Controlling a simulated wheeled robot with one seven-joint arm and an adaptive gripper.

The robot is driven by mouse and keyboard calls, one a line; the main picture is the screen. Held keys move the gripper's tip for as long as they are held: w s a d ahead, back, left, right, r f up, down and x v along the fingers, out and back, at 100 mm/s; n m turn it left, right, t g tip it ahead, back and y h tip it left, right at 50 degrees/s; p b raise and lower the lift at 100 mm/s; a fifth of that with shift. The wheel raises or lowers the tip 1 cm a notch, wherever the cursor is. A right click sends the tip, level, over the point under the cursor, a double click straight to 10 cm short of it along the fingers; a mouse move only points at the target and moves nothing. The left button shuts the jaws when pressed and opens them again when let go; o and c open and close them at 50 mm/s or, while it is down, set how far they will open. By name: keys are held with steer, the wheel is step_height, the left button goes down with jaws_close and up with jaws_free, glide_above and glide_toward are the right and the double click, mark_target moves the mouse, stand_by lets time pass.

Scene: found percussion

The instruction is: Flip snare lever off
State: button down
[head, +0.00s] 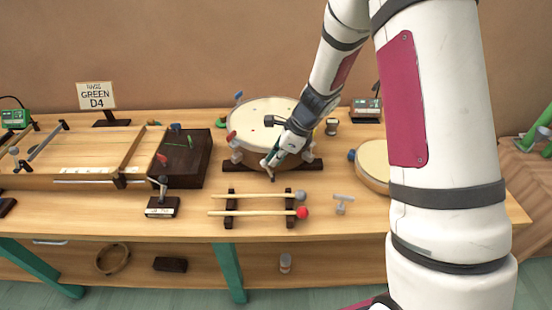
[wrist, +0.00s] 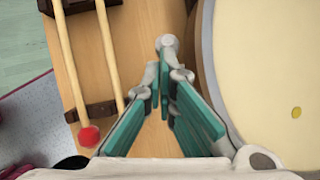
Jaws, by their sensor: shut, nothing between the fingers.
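A black box with a small upright lever (head: 162,188) stands at the front left of the drum.
Two mallets (head: 255,211) lie on a dark rack in front of the drum. A grey T-shaped key (head: 342,203) is right of them. A second drum (head: 374,163) stands partly behind my arm. A wooden frame (head: 85,180) fills the left.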

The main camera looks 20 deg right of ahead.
steer(key=p+v, duration=0.2)
steer(key=v, duration=1.1)
steer(key=shift+s, duration=0.2)
